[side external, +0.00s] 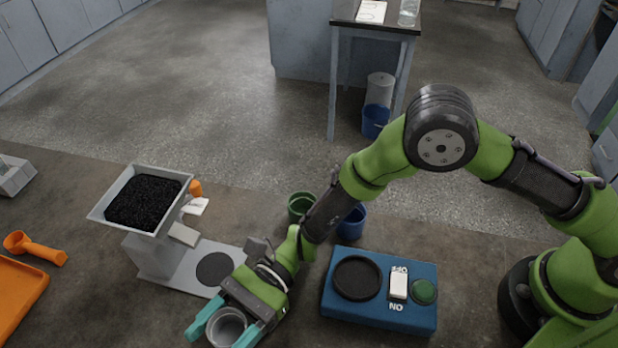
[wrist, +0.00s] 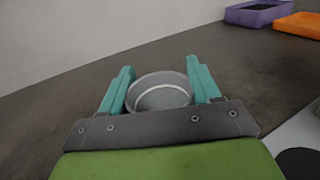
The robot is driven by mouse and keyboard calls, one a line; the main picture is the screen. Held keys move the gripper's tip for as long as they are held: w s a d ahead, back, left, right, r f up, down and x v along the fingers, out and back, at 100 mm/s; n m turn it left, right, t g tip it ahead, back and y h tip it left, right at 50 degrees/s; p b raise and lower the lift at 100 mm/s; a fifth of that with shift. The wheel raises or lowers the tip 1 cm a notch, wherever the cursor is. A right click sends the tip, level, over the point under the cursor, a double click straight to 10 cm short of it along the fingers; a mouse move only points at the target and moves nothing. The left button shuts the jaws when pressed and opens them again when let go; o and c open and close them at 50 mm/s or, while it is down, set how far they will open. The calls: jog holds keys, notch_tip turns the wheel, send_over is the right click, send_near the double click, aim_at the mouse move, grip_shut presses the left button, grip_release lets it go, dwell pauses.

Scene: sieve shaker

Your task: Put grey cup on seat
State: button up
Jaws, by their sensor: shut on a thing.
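The grey cup (side external: 229,324) is a small round open-topped vessel, held between the teal fingers of my gripper (side external: 223,330). In the wrist view the cup (wrist: 160,96) sits between both fingers (wrist: 161,84), its rim facing up and a pale line inside. I cannot tell how far it is above the table. A dark round disc (side external: 214,269) lies on the grey base plate of the hopper stand, behind my gripper. A dark round recess (side external: 357,278) is on top of the blue box to the right. I cannot tell which is the seat.
A hopper (side external: 144,203) of black grains overhangs the grey plate. Green (side external: 301,206) and blue (side external: 351,223) cups stand behind my arm. An orange scoop (side external: 36,249) and tray (side external: 16,291) lie left.

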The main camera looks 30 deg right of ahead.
jog(key=shift+f, duration=0.6)
jog(key=o, duration=1.1)
jog(key=shift+f, duration=0.15)
jog(key=shift+c, duration=0.2)
